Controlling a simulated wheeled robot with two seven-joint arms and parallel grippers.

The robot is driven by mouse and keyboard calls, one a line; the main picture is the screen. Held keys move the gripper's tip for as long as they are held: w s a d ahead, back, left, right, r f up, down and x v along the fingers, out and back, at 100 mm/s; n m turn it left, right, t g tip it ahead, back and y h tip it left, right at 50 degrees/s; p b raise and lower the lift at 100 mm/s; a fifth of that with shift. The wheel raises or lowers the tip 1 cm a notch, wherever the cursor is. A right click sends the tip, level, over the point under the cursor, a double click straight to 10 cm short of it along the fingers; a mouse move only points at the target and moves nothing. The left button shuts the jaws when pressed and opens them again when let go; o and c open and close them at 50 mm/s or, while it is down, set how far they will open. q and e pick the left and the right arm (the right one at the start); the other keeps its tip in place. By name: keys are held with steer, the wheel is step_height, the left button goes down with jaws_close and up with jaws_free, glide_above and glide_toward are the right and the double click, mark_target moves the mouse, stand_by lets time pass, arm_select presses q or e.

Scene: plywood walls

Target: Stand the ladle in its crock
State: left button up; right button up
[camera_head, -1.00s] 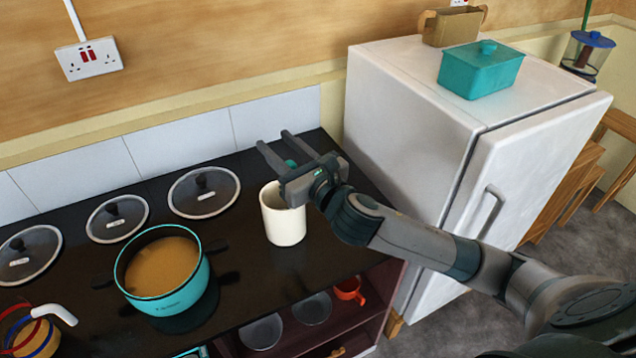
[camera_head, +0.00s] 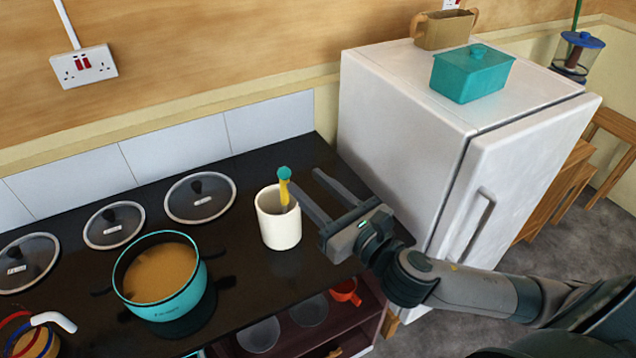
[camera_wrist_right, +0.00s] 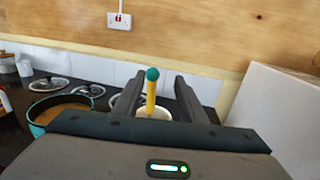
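The crock (camera_head: 281,228) is a cream cylinder standing upright on the black counter. The ladle (camera_head: 284,187) stands in it, its yellow handle with a teal tip sticking up above the rim; its lower end is hidden inside. My right gripper (camera_head: 309,194) is open and empty just right of the crock, its fingers apart and pointing toward the back of the counter. In the right wrist view the ladle's handle (camera_wrist_right: 151,92) shows ahead between the open fingers, with the crock's rim (camera_wrist_right: 156,113) behind the gripper body. My left gripper is not in view.
A teal pot (camera_head: 161,278) of brownish liquid stands left of the crock. Several glass lids (camera_head: 200,197) lie along the back of the counter. A white fridge (camera_head: 410,130) with a teal box (camera_head: 472,75) on top stands to the right. Open shelves are below the counter.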

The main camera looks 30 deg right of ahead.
steer(key=shift+p+v, duration=0.5)
steer(key=shift+v, duration=0.35)
stand_by(0.9)
